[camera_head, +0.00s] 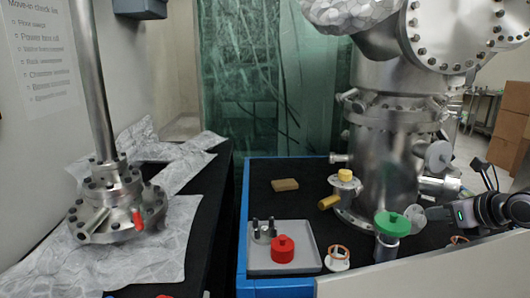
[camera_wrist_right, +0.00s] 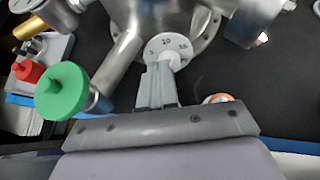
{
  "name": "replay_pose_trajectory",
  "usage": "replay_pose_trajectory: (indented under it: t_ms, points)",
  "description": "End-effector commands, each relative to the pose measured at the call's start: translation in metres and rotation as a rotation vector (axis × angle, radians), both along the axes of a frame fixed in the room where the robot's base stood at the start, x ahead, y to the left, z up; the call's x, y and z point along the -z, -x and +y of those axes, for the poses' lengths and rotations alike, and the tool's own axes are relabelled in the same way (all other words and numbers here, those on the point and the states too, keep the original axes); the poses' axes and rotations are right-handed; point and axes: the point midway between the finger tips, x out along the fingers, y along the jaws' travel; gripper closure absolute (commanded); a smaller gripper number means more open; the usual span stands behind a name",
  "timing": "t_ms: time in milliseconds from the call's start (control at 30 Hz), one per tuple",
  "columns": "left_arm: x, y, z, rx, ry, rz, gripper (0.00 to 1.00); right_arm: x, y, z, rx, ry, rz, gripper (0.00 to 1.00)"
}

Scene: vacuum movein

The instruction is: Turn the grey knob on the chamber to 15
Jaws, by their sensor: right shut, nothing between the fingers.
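The steel chamber (camera_head: 385,172) stands at the right of the black bench. A round pale dial (camera_wrist_right: 166,44) with small numbers sits on its side in the wrist view; 10 reads near the middle, with 15 seemingly to its right. A pale grey disc (camera_head: 415,217) low on the chamber seems to be this dial in the head view. My right gripper (camera_head: 433,213) comes in from the right. Its fingers (camera_wrist_right: 158,72) are shut and empty, with tips over the dial's lower part; contact is unclear. The grey knob itself and any pointer are hidden or indistinct. My left gripper is out of view.
A green-capped part (camera_head: 392,224) stands close to the gripper; its green cap (camera_wrist_right: 62,92) is left of the fingers. A grey tray (camera_head: 258,262) holds a red-knobbed part (camera_head: 283,248). Another grey disc (camera_head: 438,155) is higher on the chamber.

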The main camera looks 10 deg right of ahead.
Motion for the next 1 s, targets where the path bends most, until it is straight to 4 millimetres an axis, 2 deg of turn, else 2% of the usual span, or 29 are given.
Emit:
replay_pose_trajectory:
  t_ms: [67, 200, 400, 1000]
  points:
    - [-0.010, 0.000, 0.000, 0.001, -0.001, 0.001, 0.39, -0.001, -0.009, 0.003, -0.002, -0.005, 0.000, 1.00]
    - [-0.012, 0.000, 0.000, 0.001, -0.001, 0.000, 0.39, 0.006, -0.023, 0.005, -0.002, -0.003, -0.002, 1.00]
    - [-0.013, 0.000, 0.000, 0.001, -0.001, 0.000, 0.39, 0.012, -0.034, 0.006, -0.002, -0.001, -0.002, 1.00]
    - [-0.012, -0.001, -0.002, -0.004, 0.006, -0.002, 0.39, 0.015, -0.035, 0.006, -0.001, 0.001, 0.000, 1.00]
